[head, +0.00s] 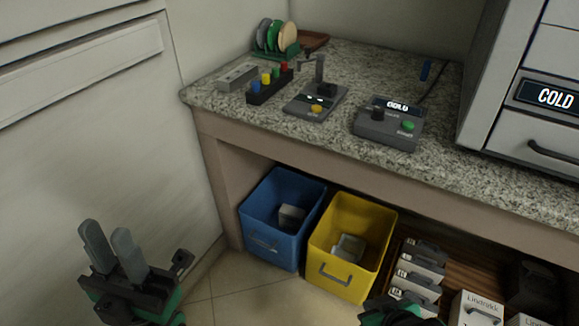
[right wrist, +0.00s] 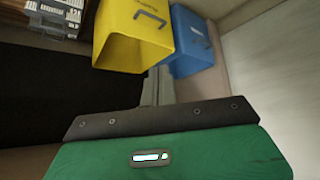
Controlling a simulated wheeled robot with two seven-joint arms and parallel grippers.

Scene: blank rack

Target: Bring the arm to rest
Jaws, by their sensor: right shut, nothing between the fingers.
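My left gripper (head: 106,232) is at the lower left of the head view, in front of the pale wall panel. Its two grey fingers point up and stand apart with nothing between them. My right gripper (right wrist: 158,74) shows in the right wrist view with its grey fingers together and empty. The fingers appear in front of the yellow bin (right wrist: 125,42) and the blue bin (right wrist: 192,42); I cannot tell the distance. In the head view only a dark and green part of my right arm shows at the bottom edge, and its fingers are hidden.
A speckled counter (head: 240,105) holds a button box (head: 390,125), a small device (head: 316,102), a colored-peg block (head: 268,84) and a disc rack (head: 275,45). Below stand the blue bin (head: 283,180), yellow bin (head: 352,210) and white boxes (head: 478,308). A COLD cabinet (head: 520,130) stands right.

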